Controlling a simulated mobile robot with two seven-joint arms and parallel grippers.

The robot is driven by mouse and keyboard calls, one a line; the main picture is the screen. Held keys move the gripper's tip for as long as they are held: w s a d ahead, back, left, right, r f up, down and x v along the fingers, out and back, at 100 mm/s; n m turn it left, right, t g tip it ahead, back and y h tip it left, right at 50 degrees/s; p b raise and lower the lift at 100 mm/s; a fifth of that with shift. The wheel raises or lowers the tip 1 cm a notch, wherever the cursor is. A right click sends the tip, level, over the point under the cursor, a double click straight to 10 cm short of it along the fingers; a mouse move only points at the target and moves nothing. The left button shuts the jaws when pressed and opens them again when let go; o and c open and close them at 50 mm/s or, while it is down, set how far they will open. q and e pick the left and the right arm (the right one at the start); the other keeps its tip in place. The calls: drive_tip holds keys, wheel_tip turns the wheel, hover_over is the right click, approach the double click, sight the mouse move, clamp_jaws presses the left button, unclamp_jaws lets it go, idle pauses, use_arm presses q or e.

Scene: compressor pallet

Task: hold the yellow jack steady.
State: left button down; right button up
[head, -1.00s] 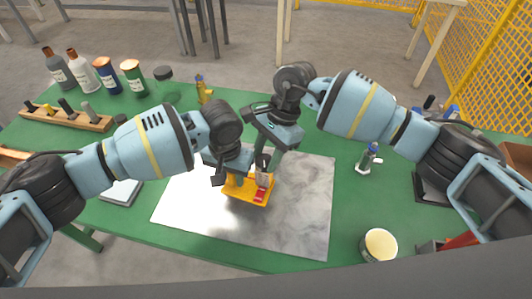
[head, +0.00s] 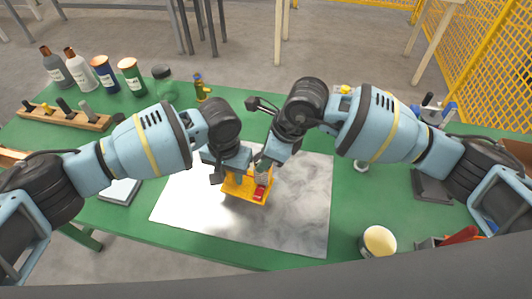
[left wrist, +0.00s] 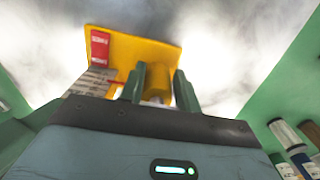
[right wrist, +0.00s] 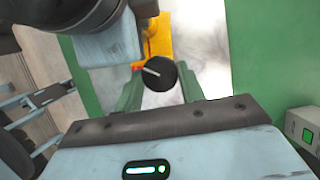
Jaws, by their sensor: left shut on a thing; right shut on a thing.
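The yellow jack (head: 237,190) stands on the pale metal plate (head: 300,215), with a red label on its base; it also shows in the left wrist view (left wrist: 143,52) and right wrist view (right wrist: 160,35). My left gripper (left wrist: 158,88) is shut on the jack's yellow post, low beside the base. My right gripper (right wrist: 160,88) is shut on a black round knob (right wrist: 160,73) with a white line, above the jack. In the head view the arms partly hide the jack's upper part and both sets of fingertips.
Several bottles and cans (head: 104,74) and a wooden rack (head: 65,118) stand at the back left of the green table. A small yellow-green figure-like fitting (head: 201,88) stands behind the plate. A round cream-topped tin (head: 379,241) stands at the front right. The plate's right half is clear.

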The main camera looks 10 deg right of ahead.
drive_tip(key=shift+s+f+m+t+h, duration=0.15)
drive_tip(key=shift+m+t+h, duration=0.35)
drive_tip(key=shift+m, duration=1.2)
drive_tip(key=o, duration=1)
drive_tip(key=v, duration=1.2)
drive_tip(key=shift+s, duration=0.25)
